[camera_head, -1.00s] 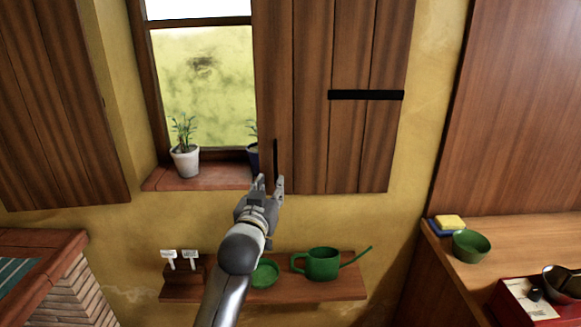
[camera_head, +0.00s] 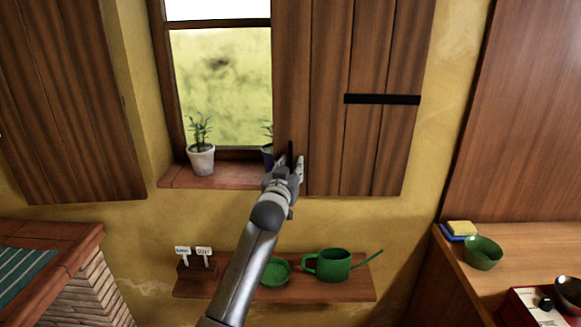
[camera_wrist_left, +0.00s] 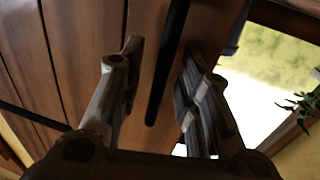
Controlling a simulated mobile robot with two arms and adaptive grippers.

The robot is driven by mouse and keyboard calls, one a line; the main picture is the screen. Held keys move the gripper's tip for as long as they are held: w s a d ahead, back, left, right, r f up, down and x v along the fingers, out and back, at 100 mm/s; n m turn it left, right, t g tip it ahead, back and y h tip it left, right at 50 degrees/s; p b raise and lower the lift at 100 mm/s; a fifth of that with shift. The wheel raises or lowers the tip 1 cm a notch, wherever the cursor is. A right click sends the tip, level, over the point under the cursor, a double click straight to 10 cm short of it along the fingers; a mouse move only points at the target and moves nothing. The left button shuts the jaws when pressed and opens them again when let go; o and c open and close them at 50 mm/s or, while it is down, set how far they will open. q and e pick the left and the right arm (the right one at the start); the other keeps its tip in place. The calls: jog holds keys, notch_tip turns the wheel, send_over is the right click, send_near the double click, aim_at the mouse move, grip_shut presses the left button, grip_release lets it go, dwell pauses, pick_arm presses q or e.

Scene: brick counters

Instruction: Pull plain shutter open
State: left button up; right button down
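A brown plank shutter (camera_head: 330,120) covers the right part of the window and also fills much of the left wrist view (camera_wrist_left: 65,45). A thin black vertical handle (camera_head: 291,148) is near its lower left edge. My left gripper (camera_head: 290,162) is at that handle. In the left wrist view its two fingers (camera_wrist_left: 160,88) are apart, with the dark handle bar (camera_wrist_left: 168,65) between them and gaps on both sides. Another plank shutter (camera_head: 65,100) is at the left of the window. My right gripper is not in view.
Potted plants (camera_head: 201,158) stand on the brick sill (camera_head: 185,178). Below, a wooden shelf (camera_head: 330,290) holds a green watering can (camera_head: 333,263), a green bowl (camera_head: 275,272) and small labels. A counter (camera_head: 520,262) with a green bowl (camera_head: 484,253) is at the right.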

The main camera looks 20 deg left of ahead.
pick_arm(q)
jog(key=shift+w, duration=0.1)
grip_shut()
dwell(0.5)
